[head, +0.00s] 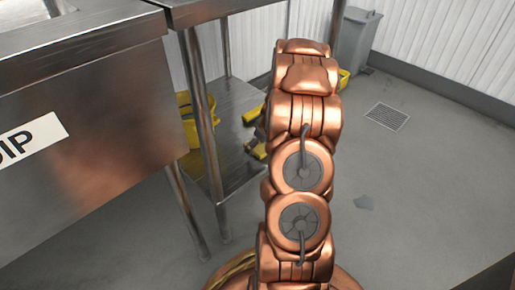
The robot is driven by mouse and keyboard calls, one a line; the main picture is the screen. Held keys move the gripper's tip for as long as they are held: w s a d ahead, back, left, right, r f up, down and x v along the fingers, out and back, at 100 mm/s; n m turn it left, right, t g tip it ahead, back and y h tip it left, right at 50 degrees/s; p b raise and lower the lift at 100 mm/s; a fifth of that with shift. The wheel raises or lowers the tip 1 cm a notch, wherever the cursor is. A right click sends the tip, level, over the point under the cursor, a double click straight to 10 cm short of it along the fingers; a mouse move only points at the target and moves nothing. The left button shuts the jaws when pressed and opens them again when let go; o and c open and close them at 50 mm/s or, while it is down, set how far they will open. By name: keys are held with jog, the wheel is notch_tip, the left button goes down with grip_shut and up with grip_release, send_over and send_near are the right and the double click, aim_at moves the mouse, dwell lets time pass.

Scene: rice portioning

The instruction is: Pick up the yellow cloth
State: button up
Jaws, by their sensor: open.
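I cannot make out a yellow cloth for certain. A yellow item (254,114) shows at the left edge of my copper arm, by the steel table's lower shelf, and another yellow piece (257,151) shows just below it. My arm hides part of both, so I cannot tell what they are. A further bit of yellow (344,78) shows to the right of my arm, near the back. My arm rises through the middle of the view, and my gripper is not visible.
A yellow bucket-like container (185,122) stands around the lower shelf (228,98) of the steel table. A steel unit (90,120) fills the left. A grey bin (357,38) stands at the back.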

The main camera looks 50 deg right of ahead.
aim_at(259, 145)
jog(key=shift+f, duration=0.3)
jog(key=shift+c, duration=0.2)
jog(key=c, duration=1.1)
jog(key=shift+o, duration=0.2)
jog(key=shift+r, duration=0.1)
notch_tip(259, 145, up, 4)
jog(key=p, duration=0.2)
jog(key=shift+r+p, duration=0.15)
jog(key=shift+p, duration=0.15)
jog(key=s+d+p, duration=0.2)
jog(key=s, duration=0.5)
jog(key=s+d+r+p, duration=0.1)
jog(key=s+d+p, duration=0.1)
jog(key=s, duration=0.6)
jog(key=shift+s+r, duration=0.25)
jog(key=shift+a+r+p, duration=0.1)
jog(key=shift+a+p, duration=0.05)
jog(key=shift+p, duration=0.2)
